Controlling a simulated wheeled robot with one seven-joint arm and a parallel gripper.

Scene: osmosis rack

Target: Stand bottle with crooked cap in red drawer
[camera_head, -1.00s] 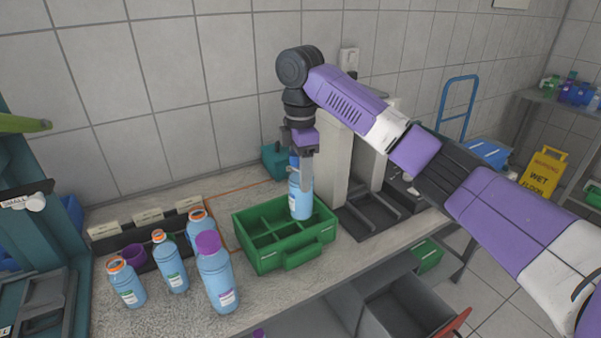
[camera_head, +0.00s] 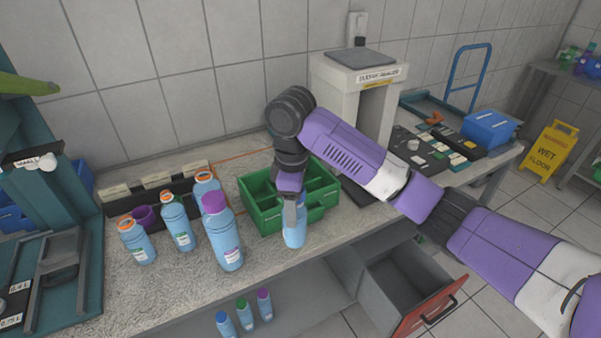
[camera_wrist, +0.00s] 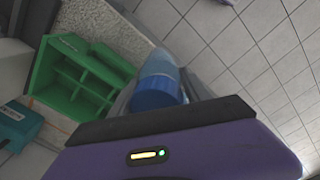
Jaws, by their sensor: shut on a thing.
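My gripper (camera_head: 292,212) is shut on a light blue bottle (camera_head: 294,232) at the counter's front edge, in front of the green crate. The bottle hangs about upright in the head view. The wrist view shows its dark blue cap (camera_wrist: 157,92) between the fingers; I cannot clearly tell whether the cap sits crooked. The red drawer (camera_head: 432,306) is a grey box with a red front and a handle. It is pulled open under the counter, lower right of the bottle, and its visible inside looks empty.
The green divided crate (camera_head: 264,213) stands right behind the bottle. Several blue bottles stand to its left, including a large purple-capped one (camera_head: 224,235). Three small bottles (camera_head: 244,312) stand on the shelf below. A yellow wet-floor sign (camera_head: 553,150) stands far right.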

